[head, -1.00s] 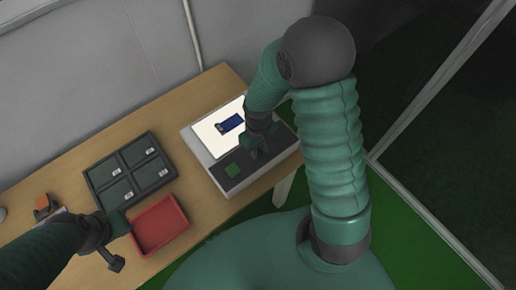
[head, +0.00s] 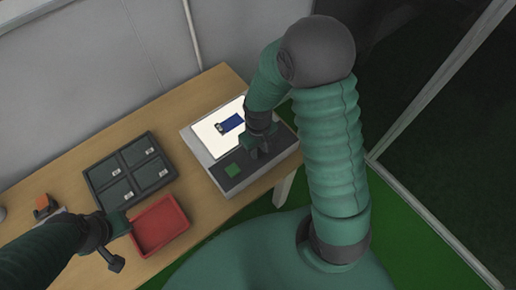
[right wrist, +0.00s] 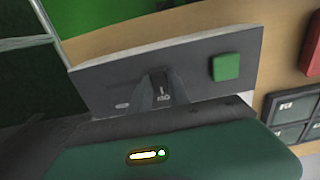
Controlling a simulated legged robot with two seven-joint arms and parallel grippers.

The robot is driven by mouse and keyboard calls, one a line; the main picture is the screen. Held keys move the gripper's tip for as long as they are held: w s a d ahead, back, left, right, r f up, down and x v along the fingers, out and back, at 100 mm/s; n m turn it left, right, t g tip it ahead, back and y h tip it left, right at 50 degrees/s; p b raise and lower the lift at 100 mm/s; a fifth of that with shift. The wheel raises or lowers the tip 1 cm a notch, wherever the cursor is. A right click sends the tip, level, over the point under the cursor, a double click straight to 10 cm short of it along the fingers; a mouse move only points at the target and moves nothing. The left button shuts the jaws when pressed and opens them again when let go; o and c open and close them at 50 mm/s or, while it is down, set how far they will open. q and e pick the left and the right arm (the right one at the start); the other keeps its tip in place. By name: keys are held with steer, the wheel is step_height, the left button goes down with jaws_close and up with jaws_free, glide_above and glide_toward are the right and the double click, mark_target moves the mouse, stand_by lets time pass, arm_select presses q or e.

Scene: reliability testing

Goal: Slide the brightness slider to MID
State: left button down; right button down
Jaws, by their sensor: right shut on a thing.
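A light box with a bright screen (head: 206,136) stands on the table. Its dark control panel (head: 232,182) has a green square button (head: 232,170), which also shows in the right wrist view (right wrist: 226,67). My right gripper (head: 256,155) is down at the panel, to the right of the button. In the right wrist view it (right wrist: 157,90) is shut on the brightness slider's knob, which its fingers hide. Small pale labels on the panel beside it are too blurred to read surely. My left gripper (head: 120,244) is open and empty, near the red tray.
A red tray (head: 185,219) and a dark four-compartment box (head: 118,160) with small labels stand left of the light box. A small orange item (head: 42,202) lies at the far left. Bare table (head: 190,92) lies behind the boxes.

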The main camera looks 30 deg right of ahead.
steer(key=shift+w+d, duration=0.1)
stand_by(0.3)
steer(key=d+p, duration=0.1)
steer(key=d, duration=0.2)
steer(key=shift+w+d+r, duration=0.15)
steer(key=shift+d, duration=0.35)
steer(key=c, duration=1.2)
jaws_free()
steer(key=shift+a, duration=0.15)
steer(key=shift+c, duration=0.2)
step_height(320, 180, up, 16)
steer(key=p, duration=0.1)
steer(key=shift+r, duration=0.25)
